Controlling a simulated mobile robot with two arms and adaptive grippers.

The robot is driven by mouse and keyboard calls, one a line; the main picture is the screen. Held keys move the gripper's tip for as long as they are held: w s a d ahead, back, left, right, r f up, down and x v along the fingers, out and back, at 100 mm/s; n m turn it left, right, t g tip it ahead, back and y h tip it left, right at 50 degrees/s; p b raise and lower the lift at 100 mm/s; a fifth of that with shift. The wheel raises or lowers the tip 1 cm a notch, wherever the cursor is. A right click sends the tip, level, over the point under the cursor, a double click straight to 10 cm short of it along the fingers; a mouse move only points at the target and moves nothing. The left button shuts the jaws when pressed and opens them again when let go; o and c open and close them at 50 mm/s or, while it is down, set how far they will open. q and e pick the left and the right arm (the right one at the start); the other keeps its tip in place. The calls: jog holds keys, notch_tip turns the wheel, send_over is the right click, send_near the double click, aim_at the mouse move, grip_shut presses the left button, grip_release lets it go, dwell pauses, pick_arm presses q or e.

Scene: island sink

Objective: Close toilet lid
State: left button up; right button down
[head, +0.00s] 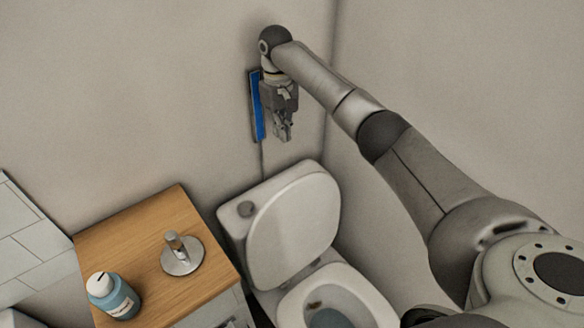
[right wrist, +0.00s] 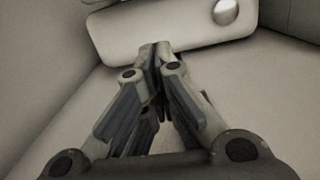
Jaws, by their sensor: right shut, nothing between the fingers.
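The toilet (head: 340,301) stands at the lower middle of the head view, with its bowl partly cut off by the bottom edge. Its lid (head: 294,232) is raised and leans back against the tank (head: 236,214). My right gripper (head: 283,136) is shut and empty, pointing down above and behind the tank, close to the wall and apart from the lid. In the right wrist view the shut fingers (right wrist: 158,48) appear in front of the pale tank top (right wrist: 165,28) with its round button (right wrist: 225,11). My left gripper is not in view.
A wooden-topped cabinet (head: 150,240) stands left of the toilet, carrying a blue bottle (head: 116,297) and a metal holder (head: 182,256). A blue strip-like object (head: 257,105) is on the wall beside my right gripper. A wall corner lies just right of the toilet.

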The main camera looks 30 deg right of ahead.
pick_arm(q)
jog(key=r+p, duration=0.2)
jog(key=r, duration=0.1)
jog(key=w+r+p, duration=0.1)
jog(key=p, duration=0.1)
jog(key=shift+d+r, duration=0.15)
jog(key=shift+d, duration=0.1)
pick_arm(e)
jog(key=s+f, duration=0.4)
jog(key=f, duration=0.6)
jog(key=shift+s+d+f, duration=0.2)
jog(key=shift+s, duration=0.15)
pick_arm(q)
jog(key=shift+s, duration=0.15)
pick_arm(e)
jog(key=shift+f, duration=0.1)
